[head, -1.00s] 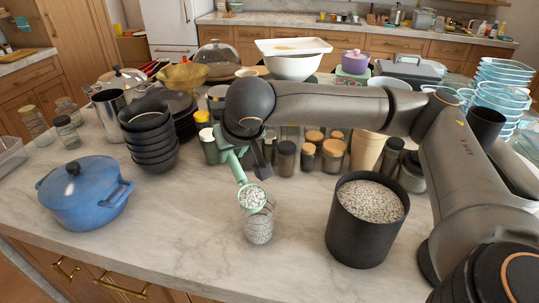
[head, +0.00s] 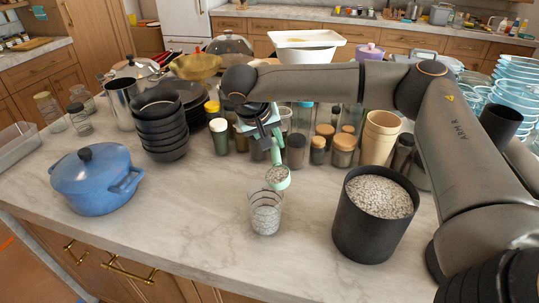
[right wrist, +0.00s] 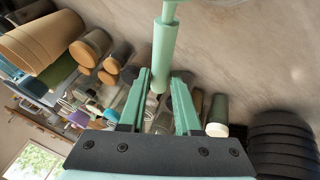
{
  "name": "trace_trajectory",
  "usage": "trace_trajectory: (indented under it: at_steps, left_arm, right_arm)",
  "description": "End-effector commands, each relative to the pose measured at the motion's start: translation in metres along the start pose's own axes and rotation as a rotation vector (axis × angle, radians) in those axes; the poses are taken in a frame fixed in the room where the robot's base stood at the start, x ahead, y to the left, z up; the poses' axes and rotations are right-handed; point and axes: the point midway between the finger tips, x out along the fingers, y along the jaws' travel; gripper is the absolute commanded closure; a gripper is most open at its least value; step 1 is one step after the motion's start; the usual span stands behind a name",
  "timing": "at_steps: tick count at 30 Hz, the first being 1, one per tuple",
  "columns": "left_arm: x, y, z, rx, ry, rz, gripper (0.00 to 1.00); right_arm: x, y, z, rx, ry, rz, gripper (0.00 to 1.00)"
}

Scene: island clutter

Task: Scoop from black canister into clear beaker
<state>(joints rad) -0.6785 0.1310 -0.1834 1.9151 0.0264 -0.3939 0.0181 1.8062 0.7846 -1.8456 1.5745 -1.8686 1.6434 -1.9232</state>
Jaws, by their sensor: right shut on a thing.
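The black canister (head: 352,232) stands on the island at right, filled near its rim with pale pellets (head: 380,196). The clear beaker (head: 266,214) stands upright to its left; greyish contents show low in it. My right gripper (head: 270,138) is shut on the handle of a mint-green scoop (head: 278,184). The handle (right wrist: 164,52) shows between its fingers (right wrist: 160,84) in the right wrist view. The scoop's bowl is above and slightly right of the beaker's mouth; some greyish material seems to show in it, but how much is unclear. My left gripper is out of view.
A blue lidded pot (head: 95,182) and stacked black bowls (head: 160,130) stand at left. Several jars (head: 343,150) and tan cups (head: 380,138) line up behind the beaker and canister. The counter between pot and beaker is clear.

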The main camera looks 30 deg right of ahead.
Motion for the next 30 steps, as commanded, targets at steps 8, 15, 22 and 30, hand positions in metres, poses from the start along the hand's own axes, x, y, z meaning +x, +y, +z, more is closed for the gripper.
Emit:
trace_trajectory:
  at_steps: [8, 15, 22, 30]
  left_arm:
    - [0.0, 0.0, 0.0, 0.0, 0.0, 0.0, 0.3]
    - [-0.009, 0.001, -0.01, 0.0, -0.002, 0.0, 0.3]
    - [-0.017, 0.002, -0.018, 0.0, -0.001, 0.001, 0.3]
    - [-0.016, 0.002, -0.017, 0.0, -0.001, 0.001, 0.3]
  right_arm:
    - [0.0, -0.001, 0.0, 0.0, 0.001, -0.003, 1.0]
    - [-0.004, -0.002, -0.001, -0.031, 0.001, 0.066, 1.0]
    - [-0.003, -0.004, 0.0, -0.078, 0.002, 0.18, 1.0]
    - [-0.002, -0.003, 0.0, -0.102, 0.002, 0.247, 1.0]
